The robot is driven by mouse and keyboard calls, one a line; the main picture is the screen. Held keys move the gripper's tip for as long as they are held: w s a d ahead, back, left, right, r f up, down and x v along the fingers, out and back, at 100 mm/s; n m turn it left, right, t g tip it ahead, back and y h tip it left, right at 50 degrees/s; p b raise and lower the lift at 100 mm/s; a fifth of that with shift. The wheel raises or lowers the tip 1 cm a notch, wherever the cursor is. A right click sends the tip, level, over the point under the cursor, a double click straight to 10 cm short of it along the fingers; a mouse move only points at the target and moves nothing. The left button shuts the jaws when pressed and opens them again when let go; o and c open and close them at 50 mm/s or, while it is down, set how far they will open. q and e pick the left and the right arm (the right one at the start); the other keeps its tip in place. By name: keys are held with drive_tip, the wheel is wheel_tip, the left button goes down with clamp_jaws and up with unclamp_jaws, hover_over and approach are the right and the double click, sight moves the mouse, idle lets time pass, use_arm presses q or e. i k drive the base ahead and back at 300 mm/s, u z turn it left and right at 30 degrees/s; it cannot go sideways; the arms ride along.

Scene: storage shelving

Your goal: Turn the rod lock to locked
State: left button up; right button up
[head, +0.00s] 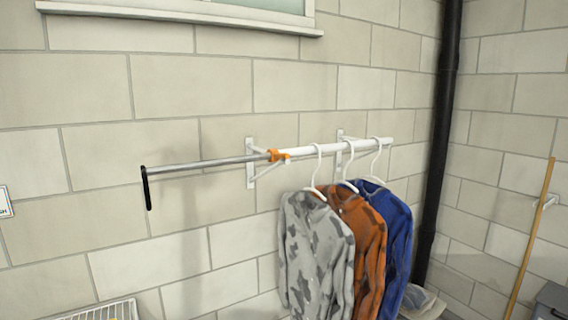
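The clothes rod is mounted on the block wall. Its thin metal section (205,162) points left and ends in a black handle or end piece (147,188) hanging down. An orange lock collar (277,155) sits where the metal section meets the thicker white tube (362,146). Whether the collar is locked cannot be told from its look. Neither of my grippers is in view.
A grey patterned jacket (316,250), an orange one (365,235) and a blue one (397,240) hang on white hangers right of the collar. White brackets (251,162) hold the rod. A black pipe (440,140) runs down the corner.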

sight(275, 154)
drive_tip(key=u, duration=0.5)
drive_tip(key=i, duration=0.95)
drive_tip(key=z, duration=0.15)
